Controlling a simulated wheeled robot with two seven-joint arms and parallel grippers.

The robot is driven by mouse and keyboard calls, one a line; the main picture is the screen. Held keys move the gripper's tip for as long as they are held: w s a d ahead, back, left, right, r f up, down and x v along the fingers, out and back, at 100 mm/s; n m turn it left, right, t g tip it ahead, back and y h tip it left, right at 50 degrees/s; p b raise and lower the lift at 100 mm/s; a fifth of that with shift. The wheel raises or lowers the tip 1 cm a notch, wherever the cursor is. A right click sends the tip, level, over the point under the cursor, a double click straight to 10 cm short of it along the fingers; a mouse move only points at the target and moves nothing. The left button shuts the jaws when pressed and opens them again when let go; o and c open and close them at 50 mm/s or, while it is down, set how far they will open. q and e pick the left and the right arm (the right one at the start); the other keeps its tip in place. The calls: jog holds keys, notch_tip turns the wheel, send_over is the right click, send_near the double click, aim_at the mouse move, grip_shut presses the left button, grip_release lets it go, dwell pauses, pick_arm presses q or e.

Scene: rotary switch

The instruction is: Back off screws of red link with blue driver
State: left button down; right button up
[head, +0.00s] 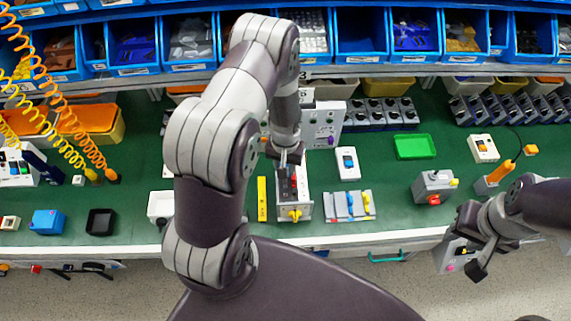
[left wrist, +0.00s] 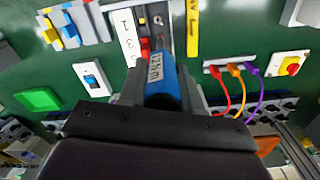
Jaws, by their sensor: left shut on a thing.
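My left gripper (head: 288,155) is above a grey terminal box (head: 301,208) in the middle of the bench. In the left wrist view the gripper (left wrist: 165,100) is shut on a blue driver (left wrist: 163,88) with a white label reading 12 Nm. The driver points toward the box, where a red piece (left wrist: 145,46), likely the red link, shows beside it. Red parts (head: 294,184) also show on the box in the head view. The driver's tip and the screws are too hidden to tell contact.
A yellow strip (head: 262,198) lies left of the box, and a white plate with colored levers (head: 348,205) lies right of it. A white switch (head: 347,163) and green tray (head: 414,146) stand farther right. Blue bins (head: 361,35) line the back.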

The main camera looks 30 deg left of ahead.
pick_arm(q)
jog(key=shift+r+p, duration=1.45)
jog(key=shift+r, duration=0.6)
jog(key=shift+f, duration=0.1)
